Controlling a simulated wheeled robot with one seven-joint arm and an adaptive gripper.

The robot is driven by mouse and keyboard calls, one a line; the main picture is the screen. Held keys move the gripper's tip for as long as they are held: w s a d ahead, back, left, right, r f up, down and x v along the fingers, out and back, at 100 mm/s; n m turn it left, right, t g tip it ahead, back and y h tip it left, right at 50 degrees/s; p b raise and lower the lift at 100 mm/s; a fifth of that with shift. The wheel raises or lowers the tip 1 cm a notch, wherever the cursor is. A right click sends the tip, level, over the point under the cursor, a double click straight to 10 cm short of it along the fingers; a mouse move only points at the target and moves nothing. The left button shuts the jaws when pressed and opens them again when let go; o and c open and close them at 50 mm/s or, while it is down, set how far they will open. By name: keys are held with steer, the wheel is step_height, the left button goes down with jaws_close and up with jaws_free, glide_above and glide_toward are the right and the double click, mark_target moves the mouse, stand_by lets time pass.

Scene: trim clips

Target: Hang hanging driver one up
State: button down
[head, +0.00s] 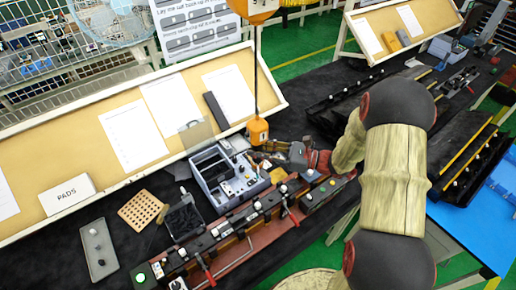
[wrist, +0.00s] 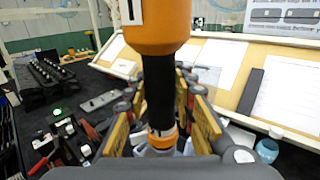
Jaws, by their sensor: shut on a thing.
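The hanging driver has an orange upper body (head: 258,131) in the head view, with a dark line running up from it to an orange unit (head: 256,9) at the top edge. In the wrist view its orange body (wrist: 158,27), black grip (wrist: 160,88) and orange lower ring (wrist: 163,138) stand roughly upright. My gripper (head: 284,153) is at the driver, just above the bench. In the wrist view my gripper (wrist: 163,115) has its ochre-padded fingers on both sides of the black grip, shut on it. The driver's tip is hidden.
A grey box of parts (head: 207,182) stands beside my gripper. A long reddish fixture with clips (head: 228,228) lies in front of it. A tan peg plate (head: 141,210) and a grey plate (head: 98,250) lie left. A tilted board (head: 70,155) with papers runs behind.

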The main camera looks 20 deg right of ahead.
mark_target(245, 125)
steer(key=shift+r, duration=0.15)
stand_by(0.3)
step_height(245, 125, up, 10)
steer(key=p, duration=0.7)
steer(key=shift+p, duration=0.35)
steer(key=shift+f, duration=0.2)
steer(key=c, duration=1.4)
jaws_free()
steer(key=shift+o, duration=1.3)
steer(key=o, duration=0.7)
steer(key=shift+d, duration=0.1)
